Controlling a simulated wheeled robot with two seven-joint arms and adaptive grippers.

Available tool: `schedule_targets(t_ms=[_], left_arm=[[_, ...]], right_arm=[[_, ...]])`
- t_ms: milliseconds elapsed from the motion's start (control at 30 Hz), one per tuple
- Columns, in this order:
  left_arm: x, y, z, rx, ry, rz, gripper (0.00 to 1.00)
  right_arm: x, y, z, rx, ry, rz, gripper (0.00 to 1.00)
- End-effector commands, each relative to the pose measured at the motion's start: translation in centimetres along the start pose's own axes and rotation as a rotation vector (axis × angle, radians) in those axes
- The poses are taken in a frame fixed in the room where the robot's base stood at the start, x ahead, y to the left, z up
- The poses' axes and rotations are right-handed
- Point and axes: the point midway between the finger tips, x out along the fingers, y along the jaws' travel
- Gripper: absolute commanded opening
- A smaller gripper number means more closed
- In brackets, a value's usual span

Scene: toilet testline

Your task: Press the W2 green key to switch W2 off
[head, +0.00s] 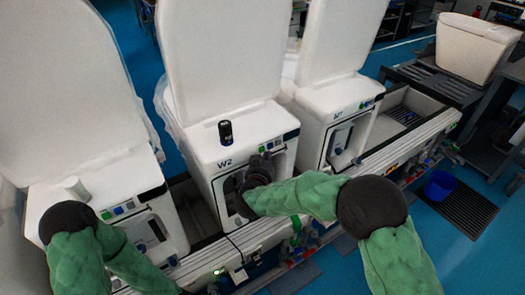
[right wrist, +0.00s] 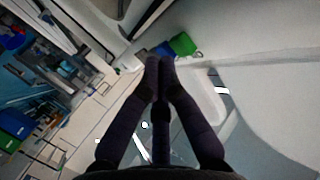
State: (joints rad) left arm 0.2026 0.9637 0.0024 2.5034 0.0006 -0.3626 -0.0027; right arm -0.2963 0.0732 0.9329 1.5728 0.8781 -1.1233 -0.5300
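The W2 unit (head: 215,180) is the middle white machine, with a row of keys on its upper front edge. In the right wrist view, the green key (right wrist: 184,44) is next to a blue key (right wrist: 164,48). My right gripper (right wrist: 160,62) is shut and empty, its fingertips together just below these keys in the picture. I cannot tell whether they touch. In the head view my right gripper (head: 258,165) is in front of W2's panel and partly covers it. My left arm reaches in at lower left; its gripper is not seen.
A black cylinder (head: 225,132) stands on top of W2. A rail (head: 250,240) runs along the front. A blue bucket (head: 440,185) is on the floor at right.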

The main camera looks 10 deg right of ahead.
Motion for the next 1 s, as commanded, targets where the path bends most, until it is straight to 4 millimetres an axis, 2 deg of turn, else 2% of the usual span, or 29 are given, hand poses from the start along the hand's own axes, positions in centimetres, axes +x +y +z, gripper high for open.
schedule_targets(t_ms=[700, 1000], left_arm=[[-1.1, 0.4, 0.0, 0.000, 0.000, 0.000, 0.00], [-1.2, 0.4, 0.1, 0.000, 0.000, 0.000, 0.00]], right_arm=[[-3.7, 3.8, -0.1, 0.000, 0.000, 0.002, 0.00], [-4.2, 4.3, 0.0, 0.000, 0.000, 0.001, 0.00]])
